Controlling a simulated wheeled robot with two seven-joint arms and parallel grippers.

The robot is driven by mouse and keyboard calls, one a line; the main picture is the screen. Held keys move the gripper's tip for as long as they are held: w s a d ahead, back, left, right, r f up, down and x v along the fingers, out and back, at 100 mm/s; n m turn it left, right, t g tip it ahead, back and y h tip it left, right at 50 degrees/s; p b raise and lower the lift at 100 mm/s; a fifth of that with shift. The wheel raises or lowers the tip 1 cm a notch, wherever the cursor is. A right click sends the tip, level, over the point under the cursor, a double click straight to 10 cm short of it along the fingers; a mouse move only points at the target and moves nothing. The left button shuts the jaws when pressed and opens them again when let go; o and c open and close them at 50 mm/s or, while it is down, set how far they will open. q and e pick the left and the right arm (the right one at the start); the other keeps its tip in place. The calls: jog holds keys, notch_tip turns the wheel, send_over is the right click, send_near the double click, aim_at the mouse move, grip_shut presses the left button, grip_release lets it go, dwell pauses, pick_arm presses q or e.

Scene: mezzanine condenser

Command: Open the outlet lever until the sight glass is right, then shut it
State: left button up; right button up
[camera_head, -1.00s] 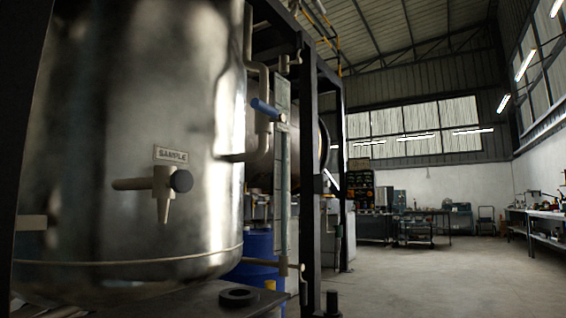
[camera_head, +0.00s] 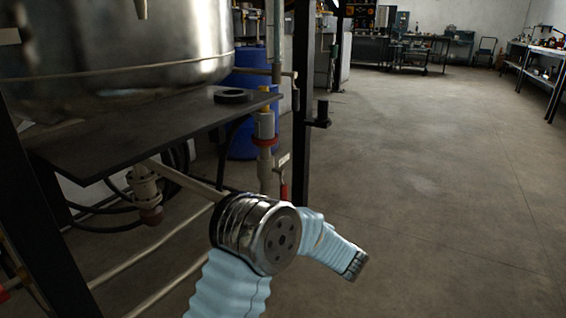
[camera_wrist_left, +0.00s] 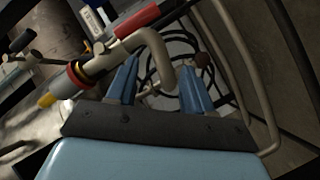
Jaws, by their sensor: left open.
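The outlet lever (camera_head: 283,191) has a red handle and hangs beside the vertical outlet pipe (camera_head: 266,170) below the vessel, under a small white tag. In the left wrist view the red handle (camera_wrist_left: 137,22) lies beyond my left gripper (camera_wrist_left: 160,64), up and to the left of the fingertips. The left gripper is open, and a bent pipe shows between and behind its blue fingers. I cannot tell whether it touches the pipe. Only the lower end of the sight glass (camera_head: 277,45) shows; its level is out of view. My right gripper is not in view.
The steel vessel (camera_head: 110,45) stands above a dark plate (camera_head: 150,130) with a black ring (camera_head: 232,96) on it. A black upright post (camera_head: 301,120) stands right of the outlet pipe. Pipes and hoses run below. The floor (camera_head: 440,170) at right is clear.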

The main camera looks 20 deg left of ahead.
aim_at(286, 191)
pick_arm(q)
jog(key=w+a+m, duration=0.3)
jog(key=w, duration=0.1)
jog(key=w+a+r+m+t+y, duration=0.1)
jog(key=w+a+m, duration=0.3)
jog(key=w+a+r+m+t, duration=0.1)
jog(key=w+a+m, duration=0.2)
jog(key=w, duration=0.2)
jog(key=shift+a+m+p, duration=0.3)
jog(key=shift+m, duration=0.1)
jog(key=shift+s, duration=0.1)
grip_shut()
